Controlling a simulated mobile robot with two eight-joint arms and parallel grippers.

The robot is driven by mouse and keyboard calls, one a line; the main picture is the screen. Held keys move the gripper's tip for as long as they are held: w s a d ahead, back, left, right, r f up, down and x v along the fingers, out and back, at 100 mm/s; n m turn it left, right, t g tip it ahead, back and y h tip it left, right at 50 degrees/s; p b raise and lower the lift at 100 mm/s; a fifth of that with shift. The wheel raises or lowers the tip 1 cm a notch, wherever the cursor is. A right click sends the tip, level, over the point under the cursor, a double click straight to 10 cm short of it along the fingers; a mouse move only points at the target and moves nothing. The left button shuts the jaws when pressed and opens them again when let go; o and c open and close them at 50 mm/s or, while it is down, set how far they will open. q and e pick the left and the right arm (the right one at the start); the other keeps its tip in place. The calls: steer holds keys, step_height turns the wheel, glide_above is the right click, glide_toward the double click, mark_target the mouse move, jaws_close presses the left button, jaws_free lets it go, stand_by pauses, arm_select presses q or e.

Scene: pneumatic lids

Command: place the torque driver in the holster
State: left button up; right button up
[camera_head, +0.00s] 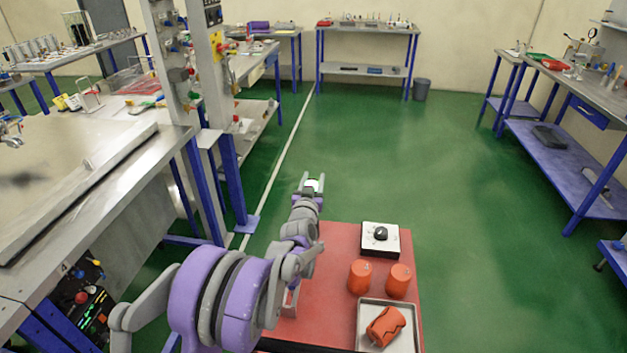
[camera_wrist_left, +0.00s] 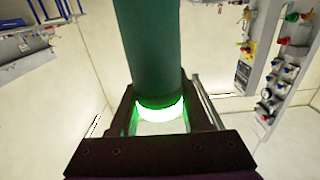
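A dark green cylinder with a glowing green-white ring, which looks like the torque driver (camera_wrist_left: 150,50), stands between the fingers of my left gripper (camera_wrist_left: 160,118) in the left wrist view. The fingers lie close on both sides of its lit end, and the far end runs out of the top of the picture. In the head view my left gripper (camera_head: 312,186) is raised beyond the far left corner of the red table, with a small pale green spot at its tip. I cannot make out a holster for certain. My right gripper is not in view.
The red table (camera_head: 335,257) holds a white block with a black knob (camera_head: 380,237), two orange cylinders (camera_head: 359,277) and a metal tray (camera_head: 409,309) with an orange part (camera_head: 386,326). A steel bench (camera_head: 150,150) and uprights stand at left. The green floor ahead is clear.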

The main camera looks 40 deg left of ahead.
arm_select(q)
steer(key=o, duration=0.5)
steer(key=shift+c, duration=0.2)
steer(key=v, duration=0.7)
steer(key=shift+s+b, duration=0.25)
steer(key=shift+b, duration=0.2)
steer(key=shift+d+r, duration=0.15)
steer(key=shift+r, duration=0.05)
